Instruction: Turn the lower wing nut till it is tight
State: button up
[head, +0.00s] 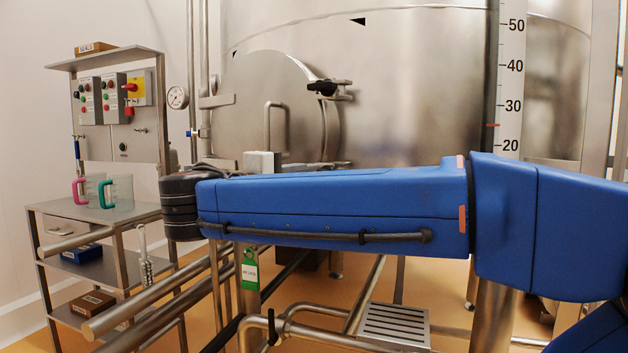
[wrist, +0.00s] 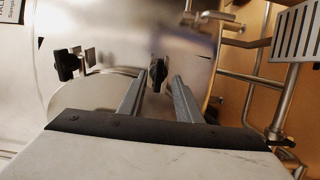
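The lower wing nut (wrist: 158,70) is black and shows in the wrist view, on the rim of the round steel door. My gripper (wrist: 161,76) is open, with one grey finger on each side of this wing nut. A gap shows on both sides; I cannot tell how deep the nut sits between the tips. The upper wing nut (wrist: 67,63), also black, is to the left in the wrist view and also shows in the head view (head: 322,88). In the head view my blue arm hides the lower wing nut.
The round door (head: 260,105) is on a large steel tank (head: 420,90). Pipes (head: 150,295) and a grated step (head: 393,325) are low in front. A steel cart (head: 95,208) with two jugs stands at left, below a control panel (head: 113,100).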

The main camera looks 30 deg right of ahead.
jog(key=shift+v, duration=2.85)
